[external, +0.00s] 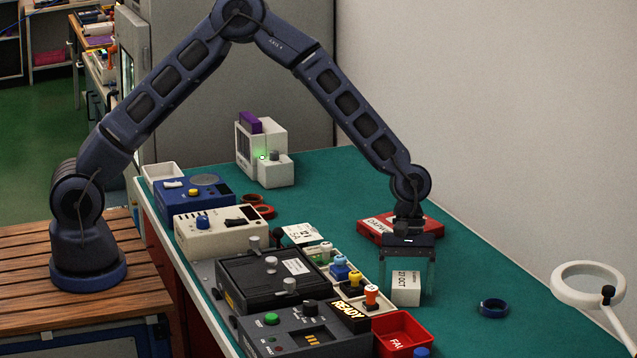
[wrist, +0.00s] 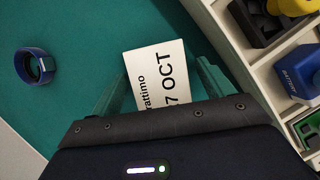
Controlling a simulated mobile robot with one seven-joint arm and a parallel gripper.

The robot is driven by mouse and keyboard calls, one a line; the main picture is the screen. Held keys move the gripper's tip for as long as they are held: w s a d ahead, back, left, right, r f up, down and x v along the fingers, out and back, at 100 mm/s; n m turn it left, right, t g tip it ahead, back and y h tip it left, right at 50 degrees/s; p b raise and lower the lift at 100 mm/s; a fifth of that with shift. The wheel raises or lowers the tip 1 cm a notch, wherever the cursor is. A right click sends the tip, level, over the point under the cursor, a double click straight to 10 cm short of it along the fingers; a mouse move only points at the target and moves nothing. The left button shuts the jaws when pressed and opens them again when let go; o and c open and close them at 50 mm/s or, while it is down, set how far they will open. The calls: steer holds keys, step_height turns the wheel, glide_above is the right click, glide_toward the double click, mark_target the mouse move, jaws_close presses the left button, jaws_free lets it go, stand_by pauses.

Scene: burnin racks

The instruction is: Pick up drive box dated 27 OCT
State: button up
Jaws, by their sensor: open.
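The drive box dated 27 OCT (external: 406,289) is a small white box on the green bench top, with its date label facing the external camera. In the wrist view its white label (wrist: 152,68) reads "27 OCT", partly cut off by my gripper body. My gripper (external: 407,286) points down over the box. Its two greenish, see-through fingers are open, one on each side of the box. In the wrist view the fingers (wrist: 160,85) also flank the label. I cannot tell whether they touch the box.
A divided tray with coloured parts (external: 350,273) stands close left of the box. A red "FAI" bin (external: 397,338) is in front, a red case (external: 372,226) behind. A blue ring (external: 493,308) lies right, with clear bench around it. A white ring lamp (external: 588,284) stands far right.

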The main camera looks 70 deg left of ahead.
steer(key=c, duration=1.1)
steer(key=shift+c, duration=0.2)
